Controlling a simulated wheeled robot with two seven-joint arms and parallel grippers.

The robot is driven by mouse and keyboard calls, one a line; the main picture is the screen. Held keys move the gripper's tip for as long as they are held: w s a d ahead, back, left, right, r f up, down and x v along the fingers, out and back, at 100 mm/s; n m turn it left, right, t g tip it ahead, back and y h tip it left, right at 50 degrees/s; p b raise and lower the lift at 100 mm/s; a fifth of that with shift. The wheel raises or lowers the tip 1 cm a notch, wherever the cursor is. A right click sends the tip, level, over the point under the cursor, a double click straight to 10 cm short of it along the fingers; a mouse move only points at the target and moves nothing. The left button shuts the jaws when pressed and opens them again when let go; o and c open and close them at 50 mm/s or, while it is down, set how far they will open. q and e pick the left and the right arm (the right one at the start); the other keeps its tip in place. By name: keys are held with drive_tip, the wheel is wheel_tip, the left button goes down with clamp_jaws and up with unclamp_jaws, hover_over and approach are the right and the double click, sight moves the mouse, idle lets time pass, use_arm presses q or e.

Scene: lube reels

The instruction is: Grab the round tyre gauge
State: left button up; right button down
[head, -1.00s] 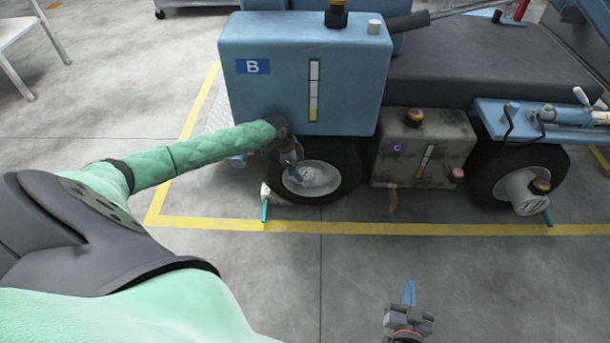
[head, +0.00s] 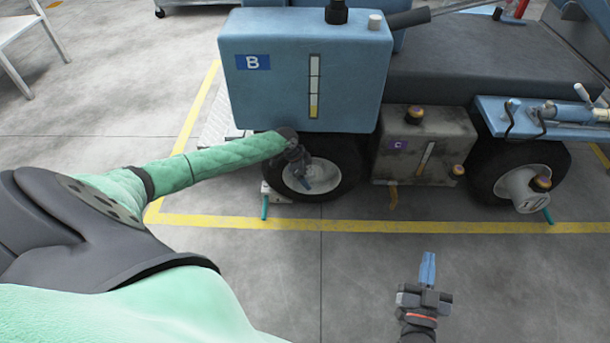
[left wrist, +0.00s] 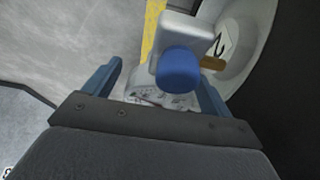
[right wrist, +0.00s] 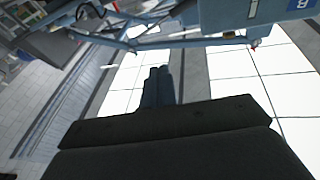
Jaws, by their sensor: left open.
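My left gripper (head: 304,181) is in front of the front wheel (head: 330,186) of the blue cart. In the left wrist view my left gripper (left wrist: 157,76) is open. A pale face with dark markings (left wrist: 160,101), possibly the round tyre gauge, shows low between its fingers. It is partly hidden, so I cannot tell its full shape. A blue round cap (left wrist: 180,68) on a white block (left wrist: 186,28) stands just above it. My right gripper (head: 428,268) is shut and empty over open floor; its fingers also show together in the right wrist view (right wrist: 157,85).
A white hub marked 2 (left wrist: 235,35) and a dark tyre (left wrist: 290,95) lie to the right in the left wrist view. Blue tank B (head: 290,85) overhangs the wheel. Dirty box C (head: 425,150) is to its right. The floor in front is clear.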

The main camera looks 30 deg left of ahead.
use_arm(q)
drive_tip(key=c, duration=1.3)
drive_tip(key=shift+o, duration=0.2)
drive_tip(key=shift+r, duration=0.15)
